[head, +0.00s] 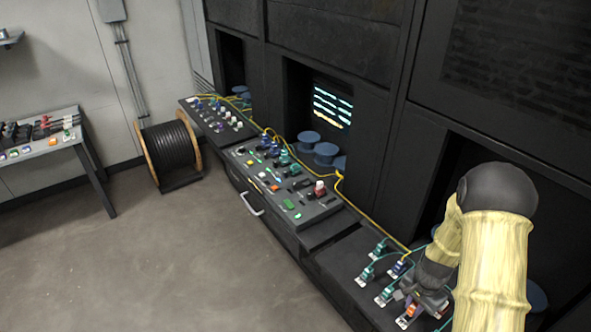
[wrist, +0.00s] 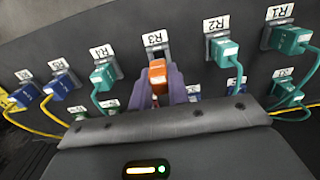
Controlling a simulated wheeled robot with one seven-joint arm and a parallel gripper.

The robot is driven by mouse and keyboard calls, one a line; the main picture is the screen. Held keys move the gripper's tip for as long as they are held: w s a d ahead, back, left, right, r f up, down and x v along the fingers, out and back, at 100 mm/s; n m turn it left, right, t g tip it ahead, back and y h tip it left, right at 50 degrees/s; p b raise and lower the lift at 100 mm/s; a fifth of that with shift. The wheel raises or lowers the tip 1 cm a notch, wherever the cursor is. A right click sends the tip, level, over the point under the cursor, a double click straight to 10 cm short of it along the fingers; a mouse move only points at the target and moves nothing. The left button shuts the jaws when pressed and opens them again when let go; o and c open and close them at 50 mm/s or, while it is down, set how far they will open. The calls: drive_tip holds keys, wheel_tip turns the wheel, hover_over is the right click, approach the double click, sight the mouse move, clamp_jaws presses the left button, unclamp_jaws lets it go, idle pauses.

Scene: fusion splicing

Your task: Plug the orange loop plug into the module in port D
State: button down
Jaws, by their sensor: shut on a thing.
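My gripper (wrist: 157,85) has purple fingers shut on the orange loop plug (wrist: 156,70), one finger on each side. The plug lies right at the mouth of the dark port labelled R3 (wrist: 156,40) in the wrist view; I cannot tell if it is seated in it. In the head view the orange plug (head: 410,310) shows beside my gripper (head: 420,299) at the lower right, over the near panel. No label D can be read in either view, so I cannot pick out port D or its module.
Teal plugs with cables sit in ports R2 (wrist: 224,50) and R1 (wrist: 290,38), close beside the held plug. Another teal plug (wrist: 103,72) and blue plugs (wrist: 62,83) stand left. A middle panel (head: 335,205) carries several modules. Yellow cable (head: 375,222) runs behind the panels.

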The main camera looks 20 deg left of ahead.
sight(414, 306)
drive_tip(key=shift+r+p, duration=1.05)
drive_tip(key=shift+r, duration=0.5)
